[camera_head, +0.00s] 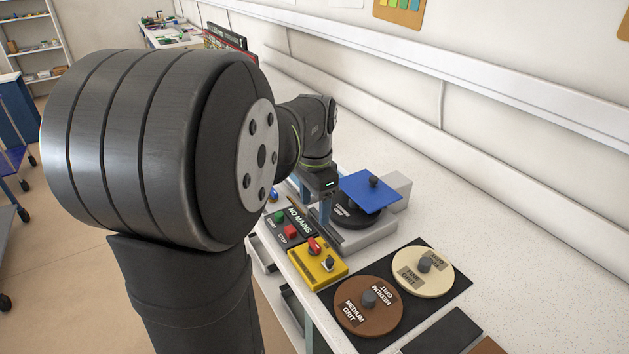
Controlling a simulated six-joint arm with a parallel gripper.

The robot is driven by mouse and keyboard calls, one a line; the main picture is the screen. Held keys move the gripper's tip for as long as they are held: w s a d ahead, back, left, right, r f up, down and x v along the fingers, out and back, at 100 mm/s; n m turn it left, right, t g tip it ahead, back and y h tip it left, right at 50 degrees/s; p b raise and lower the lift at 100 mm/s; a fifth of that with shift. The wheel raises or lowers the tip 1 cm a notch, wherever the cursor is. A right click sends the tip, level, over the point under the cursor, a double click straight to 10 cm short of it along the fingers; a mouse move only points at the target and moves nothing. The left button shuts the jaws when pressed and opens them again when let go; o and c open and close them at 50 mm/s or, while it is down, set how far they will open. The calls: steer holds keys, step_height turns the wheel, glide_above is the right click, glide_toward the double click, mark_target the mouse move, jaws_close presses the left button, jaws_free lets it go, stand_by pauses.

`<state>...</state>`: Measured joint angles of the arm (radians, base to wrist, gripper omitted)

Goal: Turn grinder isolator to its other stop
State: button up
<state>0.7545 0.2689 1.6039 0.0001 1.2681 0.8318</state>
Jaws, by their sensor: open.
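A yellow box (318,266) sits at the front edge of the bench, in the lower middle of the camera_head view. On its top is a red rotary knob (314,245), which looks like the grinder isolator. The lettering on the box is too small to read, and the knob's exact angle is hard to tell. My gripper (318,215) is behind the yellow box, pointing down near the grinder. It is open and apart from the knob. My arm hides part of its surroundings.
A panel with green and red buttons (291,231) and a "NO MAINS" sign (299,219) are left of the box. The grinder with a blue plate (370,190) stands behind. Brown (350,314) and cream (410,279) grit discs lie on a black mat (456,276) at right.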

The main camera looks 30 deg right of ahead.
step_height(320, 180, up, 6)
glide_above(314, 243)
steer(key=shift+d+r, duration=0.1)
steer(key=shift+r, duration=0.1)
stand_by(0.5)
step_height(314, 243, down, 18)
steer(key=shift+r, duration=0.25)
steer(key=shift+r, duration=0.1)
stand_by(0.4)
